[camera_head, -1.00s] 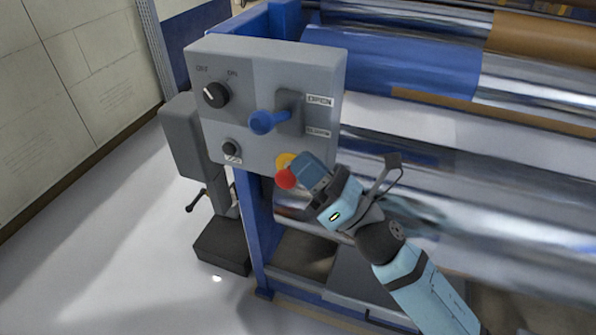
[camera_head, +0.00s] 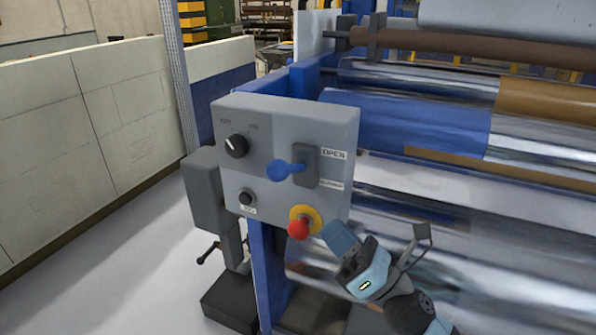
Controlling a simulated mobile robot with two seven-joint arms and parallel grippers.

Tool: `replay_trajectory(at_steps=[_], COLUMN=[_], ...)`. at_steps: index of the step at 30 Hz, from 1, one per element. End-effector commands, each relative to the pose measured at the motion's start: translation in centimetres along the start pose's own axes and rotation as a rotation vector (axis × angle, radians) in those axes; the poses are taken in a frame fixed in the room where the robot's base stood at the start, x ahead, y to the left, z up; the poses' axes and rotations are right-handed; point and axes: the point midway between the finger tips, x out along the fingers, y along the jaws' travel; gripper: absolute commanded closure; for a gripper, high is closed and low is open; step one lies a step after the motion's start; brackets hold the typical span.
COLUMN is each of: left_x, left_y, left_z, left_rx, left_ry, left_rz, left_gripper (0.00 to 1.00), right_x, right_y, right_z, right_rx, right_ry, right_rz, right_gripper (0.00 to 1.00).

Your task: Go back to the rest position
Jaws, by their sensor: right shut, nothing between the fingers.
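The grey control panel (camera_head: 335,125) carries a black rotary knob (camera_head: 236,145), a blue lever (camera_head: 283,170) beside an OPEN label, a small black knob (camera_head: 246,198) and a red button (camera_head: 298,229) on a yellow ring. My right gripper (camera_head: 340,238) is shut and empty. It is just right of the red button, with a small gap between them in the picture. My left gripper is not in view.
The roller machine with its blue frame (camera_head: 262,270) and shiny film rollers (camera_head: 400,125) fills the right side. A grey box on a stand (camera_head: 205,195) is left of the panel. A pale wall (camera_head: 80,150) runs along the left, with clear floor (camera_head: 130,275) before it.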

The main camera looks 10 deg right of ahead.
Motion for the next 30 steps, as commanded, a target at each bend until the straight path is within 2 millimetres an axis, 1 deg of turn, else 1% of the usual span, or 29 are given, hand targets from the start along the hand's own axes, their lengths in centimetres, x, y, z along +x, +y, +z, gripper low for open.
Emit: replay_trajectory(at_steps=[2,5,6,8,9,11,12,14,15,17,18,20,21,22,23,24,26,30], left_x=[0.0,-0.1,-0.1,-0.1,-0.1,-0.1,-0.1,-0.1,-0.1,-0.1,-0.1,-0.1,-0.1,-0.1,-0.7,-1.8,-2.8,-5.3], left_y=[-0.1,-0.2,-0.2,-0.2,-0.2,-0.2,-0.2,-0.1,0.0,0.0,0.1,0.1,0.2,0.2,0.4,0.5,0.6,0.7], left_z=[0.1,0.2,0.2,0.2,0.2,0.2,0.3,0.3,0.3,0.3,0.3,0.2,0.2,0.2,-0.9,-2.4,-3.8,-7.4], left_rx=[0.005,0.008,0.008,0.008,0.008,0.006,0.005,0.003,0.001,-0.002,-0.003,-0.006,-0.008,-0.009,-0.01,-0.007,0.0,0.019], left_ry=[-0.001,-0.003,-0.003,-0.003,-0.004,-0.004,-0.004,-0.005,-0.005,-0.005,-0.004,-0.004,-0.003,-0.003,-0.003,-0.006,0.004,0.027], left_rz=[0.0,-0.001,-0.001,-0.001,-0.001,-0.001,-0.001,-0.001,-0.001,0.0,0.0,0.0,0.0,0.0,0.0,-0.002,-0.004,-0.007], left_gripper=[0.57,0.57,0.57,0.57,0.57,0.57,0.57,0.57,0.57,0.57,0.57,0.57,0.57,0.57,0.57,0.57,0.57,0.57], right_x=[-0.9,-3.8,-5.5,-8.7,-11.0,-14.5,-16.8,-20.2,-22.2,-25.2,-27.1,-29.9,-31.6,-32.9,-32.8,-31.3,-30.5,-28.8], right_y=[-0.9,-3.4,-4.7,-6.4,-7.4,-8.3,-8.6,-8.7,-8.6,-8.1,-7.6,-6.6,-5.8,-5.2,-4.5,-4.1,-3.6,-2.2], right_z=[-0.8,-3.2,-4.6,-7.2,-9.0,-11.7,-13.5,-15.9,-17.5,-19.6,-20.8,-22.7,-23.9,-24.7,-24.0,-22.1,-20.8,-17.7], right_rx=[0.107,0.433,0.611,0.893,1.078,1.336,1.49,1.693,1.812,1.971,2.065,2.192,2.269,2.322,2.346,2.333,2.324,2.308], right_ry=[-0.004,-0.035,-0.064,-0.124,-0.177,-0.27,-0.339,-0.449,-0.526,-0.647,-0.731,-0.864,-0.958,-1.033,-1.068,-1.046,-1.036,-1.02], right_rz=[-0.052,-0.207,-0.294,-0.437,-0.536,-0.676,-0.762,-0.883,-0.957,-1.062,-1.126,-1.219,-1.279,-1.322,-1.336,-1.317,-1.312,-1.302], right_gripper=[1.0,1.0,1.0,1.0,1.0,1.0,1.0,1.0,1.0,1.0,1.0,1.0,1.0,1.0,1.0,1.0,1.0,1.0])
